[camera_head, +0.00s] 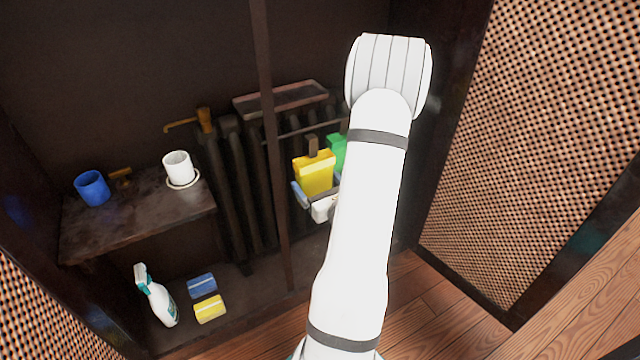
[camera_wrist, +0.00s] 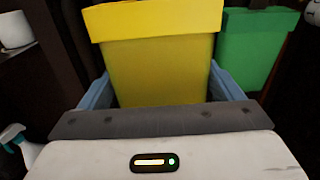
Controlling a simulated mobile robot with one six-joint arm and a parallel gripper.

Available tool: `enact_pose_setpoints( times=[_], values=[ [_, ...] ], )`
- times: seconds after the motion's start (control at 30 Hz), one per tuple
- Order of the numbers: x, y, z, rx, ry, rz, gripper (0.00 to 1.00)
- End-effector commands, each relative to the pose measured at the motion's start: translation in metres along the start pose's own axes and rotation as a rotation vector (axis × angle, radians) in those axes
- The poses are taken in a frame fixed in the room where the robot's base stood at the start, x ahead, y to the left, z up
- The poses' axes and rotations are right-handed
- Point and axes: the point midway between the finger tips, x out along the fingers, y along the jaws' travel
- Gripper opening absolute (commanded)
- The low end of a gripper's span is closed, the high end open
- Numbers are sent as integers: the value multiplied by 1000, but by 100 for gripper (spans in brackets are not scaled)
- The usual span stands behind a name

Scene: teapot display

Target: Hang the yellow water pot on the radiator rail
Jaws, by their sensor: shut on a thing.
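The yellow water pot (camera_head: 315,176) is a box-shaped pot with a wider rim and a brown hook-like piece on top. It is in front of the dark radiator (camera_head: 240,190), close to the rail (camera_head: 300,130). My gripper (camera_head: 318,197) is shut on the pot, one blue finger on each side. In the wrist view the yellow pot (camera_wrist: 155,60) stands upright between the fingers. Whether its hook touches the rail cannot be told. A green pot (camera_head: 337,150) is just right of it, partly hidden by my arm; it also shows in the wrist view (camera_wrist: 248,50).
A shelf (camera_head: 140,215) at left holds a blue cup (camera_head: 92,188) and a white cup (camera_head: 178,167) on a saucer. Below are a spray bottle (camera_head: 156,297), a blue sponge (camera_head: 202,285) and a yellow sponge (camera_head: 209,308). A thin dark post (camera_head: 270,130) stands left of the pot.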

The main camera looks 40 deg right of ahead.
Motion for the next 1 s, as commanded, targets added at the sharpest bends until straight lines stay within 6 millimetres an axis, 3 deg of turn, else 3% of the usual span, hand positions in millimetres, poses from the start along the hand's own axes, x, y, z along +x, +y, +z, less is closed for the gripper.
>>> enact_pose_setpoints(
  times=[1.0],
  values=[
    [82, 0, 2, 0, -3, 2, 68]
  ],
)
